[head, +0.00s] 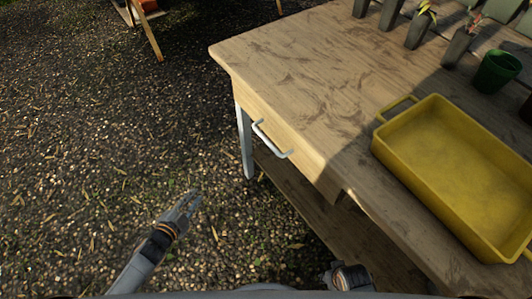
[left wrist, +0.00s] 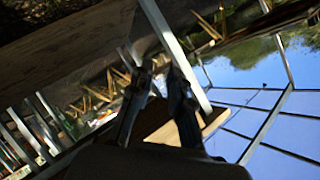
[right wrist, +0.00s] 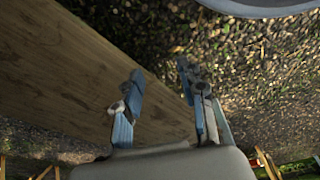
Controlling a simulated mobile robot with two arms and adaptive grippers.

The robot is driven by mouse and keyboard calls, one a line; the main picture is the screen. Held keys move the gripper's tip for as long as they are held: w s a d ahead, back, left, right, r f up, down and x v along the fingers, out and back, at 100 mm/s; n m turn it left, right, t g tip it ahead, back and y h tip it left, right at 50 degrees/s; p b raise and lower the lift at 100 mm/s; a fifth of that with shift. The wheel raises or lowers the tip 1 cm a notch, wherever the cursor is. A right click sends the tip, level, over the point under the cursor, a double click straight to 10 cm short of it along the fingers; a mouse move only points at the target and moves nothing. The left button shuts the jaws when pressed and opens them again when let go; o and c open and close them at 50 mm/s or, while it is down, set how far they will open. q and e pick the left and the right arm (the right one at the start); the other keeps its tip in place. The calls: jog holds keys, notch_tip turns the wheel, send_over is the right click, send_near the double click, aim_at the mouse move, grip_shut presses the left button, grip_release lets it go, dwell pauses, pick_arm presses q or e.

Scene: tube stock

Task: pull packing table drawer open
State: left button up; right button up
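The packing table (head: 310,60) is wooden and stands on the right of the head view. Its drawer (head: 312,158) is in the front edge and looks shut. A pale bar handle (head: 272,140) sticks out from the drawer front. My left gripper (head: 190,203) is in front of the table, left of and below the handle in the picture, touching nothing. Its fingers are apart and empty in the left wrist view (left wrist: 162,78). My right gripper (right wrist: 160,75) is open and empty over a wooden board and gravel; in the head view only its wrist part shows.
A yellow tray (head: 381,148) stands on the tabletop at the right. A green pot (head: 497,71) and several dark pots with seedlings stand behind it. A lower wooden shelf (head: 300,195) and a metal leg (head: 245,140) are below the drawer. Gravel ground (head: 90,120) at left is free.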

pick_arm(q)
jog(key=w+d+r+m+t+h+b, duration=0.1)
jog(key=w+d+r+m+h+b, duration=0.1)
jog(key=w+d+r+m+h, duration=0.15)
jog(key=m+g+h+b, duration=0.2)
jog(key=m+h+b, duration=0.4)
jog(key=m+h, duration=0.45)
send_near(266, 138)
jog(key=w+d+r, duration=0.1)
jog(key=d, duration=0.1)
jog(key=w+d+y, duration=0.1)
jog(key=w+d, duration=0.1)
jog(key=d, duration=0.1)
jog(key=w+d+r+m+y, duration=0.1)
jog(key=w+d, duration=0.1)
jog(key=d, duration=0.1)
jog(key=shift+r, duration=0.35)
pick_arm(e)
jog(key=w+r+t, duration=0.1)
jog(key=w+r, duration=0.2)
jog(key=r, duration=0.7)
jog(key=shift+w+r, duration=0.25)
jog(key=shift+r, duration=0.1)
jog(key=shift+a, duration=0.1)
pick_arm(q)
grip_shut()
